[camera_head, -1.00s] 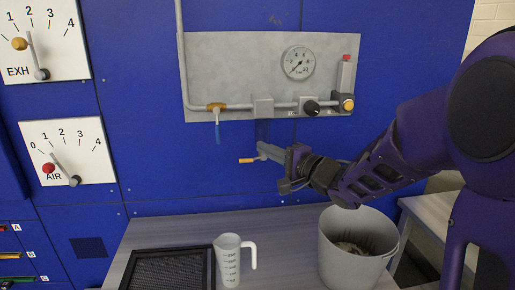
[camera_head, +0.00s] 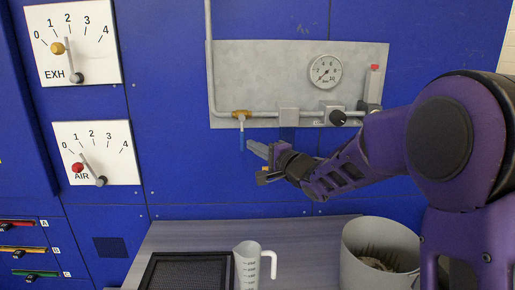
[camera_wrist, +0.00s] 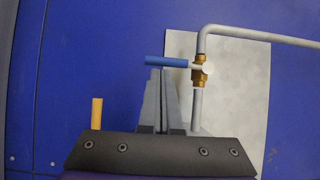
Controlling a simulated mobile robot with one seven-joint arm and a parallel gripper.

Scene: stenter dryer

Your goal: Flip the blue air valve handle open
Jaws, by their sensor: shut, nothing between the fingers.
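The blue valve handle (camera_head: 242,136) hangs straight down from the brass valve (camera_head: 241,114) on the grey pipe, crosswise to the pipe. In the wrist view the blue handle (camera_wrist: 168,62) points left from the brass valve (camera_wrist: 200,72). My gripper (camera_head: 250,146) is shut and empty, its fingers pointing left, just right of the handle's lower part. In the wrist view the tips of my gripper (camera_wrist: 160,74) reach up to the handle's edge. I cannot tell whether they touch it.
A pressure gauge (camera_head: 325,72) and a black knob (camera_head: 337,118) are on the panel (camera_head: 270,60) to the right. Below are a table (camera_head: 190,237), a black tray (camera_head: 150,270), a measuring jug (camera_head: 247,265) and a grey bucket (camera_head: 355,260). A small orange peg (camera_wrist: 97,113) shows beside my fingers.

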